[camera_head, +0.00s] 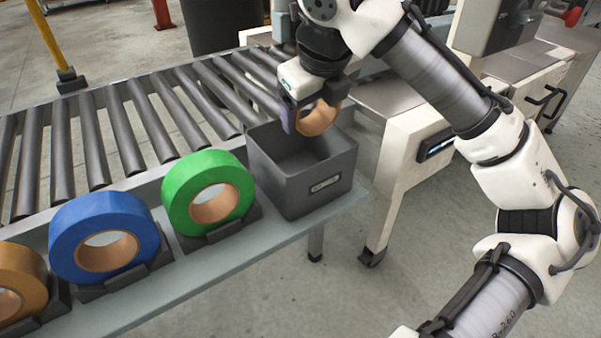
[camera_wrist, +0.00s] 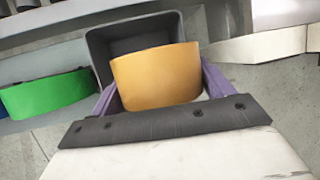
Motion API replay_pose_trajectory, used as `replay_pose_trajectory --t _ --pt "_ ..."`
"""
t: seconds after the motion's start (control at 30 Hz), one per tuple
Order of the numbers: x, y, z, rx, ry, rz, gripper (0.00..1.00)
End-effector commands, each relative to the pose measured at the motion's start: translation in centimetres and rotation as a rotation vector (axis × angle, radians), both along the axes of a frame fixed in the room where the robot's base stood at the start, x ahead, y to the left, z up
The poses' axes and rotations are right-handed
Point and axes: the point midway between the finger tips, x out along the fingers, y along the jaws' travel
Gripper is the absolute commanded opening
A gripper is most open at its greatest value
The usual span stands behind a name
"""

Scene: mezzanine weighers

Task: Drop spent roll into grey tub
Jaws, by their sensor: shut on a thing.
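The spent roll (camera_head: 318,119) is a thin tan-orange ring, almost a bare core. My gripper (camera_head: 305,117) is shut on it, and its purple fingers clasp both sides of the roll (camera_wrist: 158,78) in the wrist view. The grey tub (camera_head: 317,196) is an open box with a small label on its front, at the right end of the shelf. The visible tub interior looks empty.
A green tape roll (camera_head: 180,190), a blue roll (camera_head: 75,225) and a tan roll (camera_head: 30,268) stand in dark holders left of the tub. A roller conveyor (camera_head: 130,130) runs behind them. A white machine frame (camera_head: 400,140) stands close on the right.

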Motion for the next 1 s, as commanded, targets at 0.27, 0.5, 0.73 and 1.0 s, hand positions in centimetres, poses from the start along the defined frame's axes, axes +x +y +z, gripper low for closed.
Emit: replay_pose_trajectory --t 0.27,0.5,0.73,1.0 --pt "0.0 0.0 0.1 -0.001 -0.001 0.000 0.97" --pt "0.0 0.0 0.1 -0.001 -0.001 0.000 1.00" --pt "-0.9 -0.2 2.5 0.000 -0.002 0.001 1.00" --pt "-3.5 -0.7 8.3 -0.004 -0.004 -0.003 1.00"
